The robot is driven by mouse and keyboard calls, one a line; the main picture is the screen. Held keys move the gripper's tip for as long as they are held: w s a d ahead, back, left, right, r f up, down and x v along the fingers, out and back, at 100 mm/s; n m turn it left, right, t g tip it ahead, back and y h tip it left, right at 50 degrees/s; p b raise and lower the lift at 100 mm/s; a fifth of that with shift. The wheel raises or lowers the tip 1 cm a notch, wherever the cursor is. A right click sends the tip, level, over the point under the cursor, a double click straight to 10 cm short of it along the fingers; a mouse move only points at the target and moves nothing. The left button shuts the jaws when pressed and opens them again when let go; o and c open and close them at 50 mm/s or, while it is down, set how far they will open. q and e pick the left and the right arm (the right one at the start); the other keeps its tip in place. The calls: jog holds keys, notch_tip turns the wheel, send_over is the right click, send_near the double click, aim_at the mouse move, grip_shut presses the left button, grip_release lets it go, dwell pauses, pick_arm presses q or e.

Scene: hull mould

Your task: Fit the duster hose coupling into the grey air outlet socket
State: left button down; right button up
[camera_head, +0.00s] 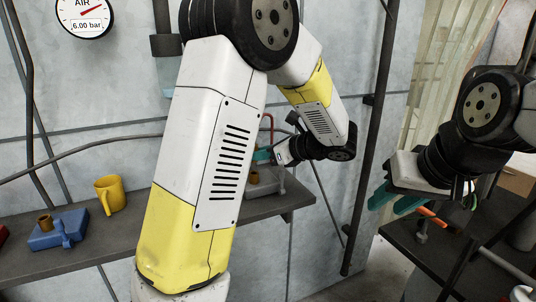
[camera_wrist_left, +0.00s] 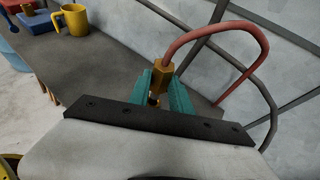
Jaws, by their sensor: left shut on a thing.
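My left gripper (camera_wrist_left: 164,84) is shut on the brass duster hose coupling (camera_wrist_left: 161,71) in the left wrist view, with one teal finger on each side. The red hose (camera_wrist_left: 214,32) rises from the coupling and arches to the right. In the head view my left gripper (camera_head: 262,155) is small and partly hidden behind my own arm. A grey block (camera_head: 264,182), likely the grey air outlet socket, sits on the shelf just below it; whether the coupling touches it cannot be told. My right gripper (camera_head: 396,199) has its teal fingers apart and looks empty.
The dark shelf (camera_head: 130,235) runs along the wall. A blue block with a brass fitting (camera_head: 60,229) and a yellow mug (camera_head: 111,193) stand at its left. An air gauge (camera_head: 84,14) hangs above. A dark post (camera_head: 370,130) stands right of the shelf.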

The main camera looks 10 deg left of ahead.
pick_arm(q)
jog(key=shift+f, duration=1.95)
jog(key=c, duration=1.1)
grip_release()
jog(key=v, duration=0.7)
jog(key=shift+s+d, duration=0.15)
jog(key=shift+d, duration=0.2)
jog(key=shift+r, duration=0.1)
